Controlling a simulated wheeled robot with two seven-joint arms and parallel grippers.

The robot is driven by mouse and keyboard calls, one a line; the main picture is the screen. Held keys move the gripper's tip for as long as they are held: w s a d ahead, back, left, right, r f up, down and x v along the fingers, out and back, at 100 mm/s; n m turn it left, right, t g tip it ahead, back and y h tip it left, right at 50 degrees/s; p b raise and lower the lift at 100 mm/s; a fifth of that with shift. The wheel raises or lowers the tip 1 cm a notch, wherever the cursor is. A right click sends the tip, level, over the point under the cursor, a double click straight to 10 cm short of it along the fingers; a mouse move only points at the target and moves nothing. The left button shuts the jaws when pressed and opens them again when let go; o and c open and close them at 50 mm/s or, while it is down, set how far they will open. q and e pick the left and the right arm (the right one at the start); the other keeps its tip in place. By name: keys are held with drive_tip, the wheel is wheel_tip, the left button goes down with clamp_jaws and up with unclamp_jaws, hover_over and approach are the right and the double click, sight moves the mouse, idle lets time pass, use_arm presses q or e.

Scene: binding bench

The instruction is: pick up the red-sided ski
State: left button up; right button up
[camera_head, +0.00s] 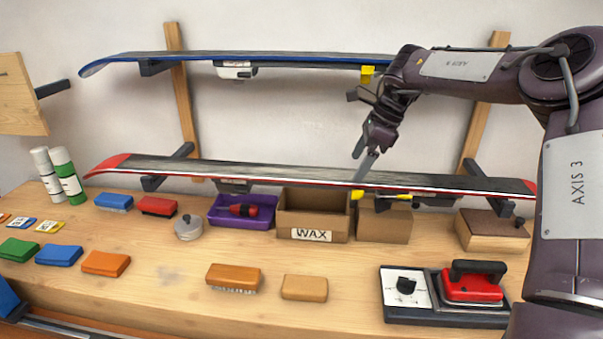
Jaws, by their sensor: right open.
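The red-sided ski (280,171) lies lengthwise on the lower wall rack pegs, base up, with its red tip at the left and its bindings hanging below. My right gripper (363,168) comes in from the right and points down at the ski, right of its middle. Its jaws are open and nothing is between them. A grey fingertip overlaps the ski's upper edge in the picture; I cannot tell whether it touches. My left gripper is out of view.
A blue-sided ski (300,56) rests on the upper pegs, close above my right wrist. Below the red-sided ski are a purple tray (222,221), a WAX box (282,227) and another carton (384,229). A red iron (471,288) stands at the front right of the bench.

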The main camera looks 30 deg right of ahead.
sight(350, 184)
drive_tip(key=shift+w+f, duration=0.15)
drive_tip(key=shift+f, duration=0.15)
drive_tip(key=f+p, duration=0.1)
drive_tip(key=s+a+f+p, duration=0.1)
drive_tip(key=shift+s+f, duration=0.1)
drive_tip(key=shift+f, duration=0.2)
drive_tip(key=p+x, duration=0.1)
drive_tip(key=x, duration=0.2)
drive_tip(key=shift+d, duration=0.2)
drive_tip(key=shift+w+f, duration=0.4)
drive_tip(key=shift+f, duration=0.15)
drive_tip(key=shift+a, duration=0.1)
drive_tip(key=shift+s+r, duration=0.1)
drive_tip(key=shift+c, duration=0.8)
drive_tip(key=c, duration=0.9)
drive_tip(key=shift+r, duration=0.15)
drive_tip(key=shift+c, duration=0.5)
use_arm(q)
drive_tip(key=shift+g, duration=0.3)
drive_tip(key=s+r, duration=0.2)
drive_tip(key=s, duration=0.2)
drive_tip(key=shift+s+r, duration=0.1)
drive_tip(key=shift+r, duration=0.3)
